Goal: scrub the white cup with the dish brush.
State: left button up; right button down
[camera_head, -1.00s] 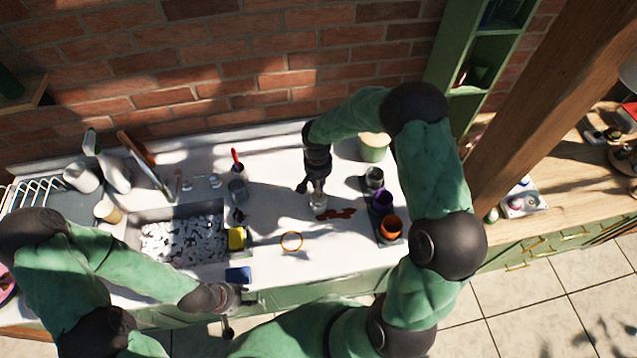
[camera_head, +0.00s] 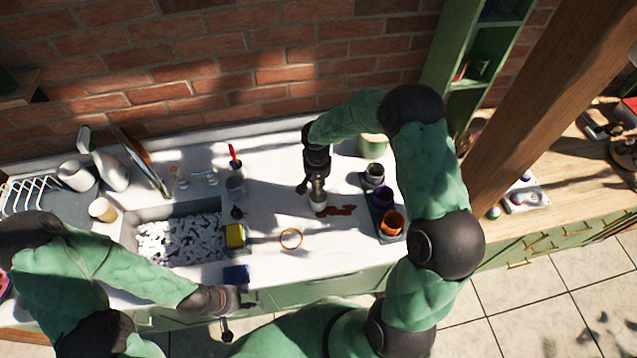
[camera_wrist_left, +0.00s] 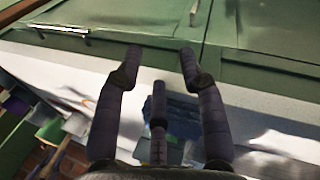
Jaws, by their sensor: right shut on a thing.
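My right gripper (camera_head: 312,187) points down over the middle of the white counter, shut on a small pale, cup-like thing (camera_head: 318,200). I cannot tell surely whether this is the white cup. A white mug-like vessel (camera_head: 75,175) stands at the far left by the dish rack. My left gripper (camera_wrist_left: 161,55) is open and empty in the left wrist view, near the counter's front edge.
A sink (camera_head: 180,240) full of white bits lies left of centre. A red-brown stain (camera_head: 335,211) is right of my right gripper. Several dark cups stand further right.

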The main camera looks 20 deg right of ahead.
pick_arm(q)
jog(key=shift+f+b, duration=0.3)
jog(key=shift+f, duration=0.05)
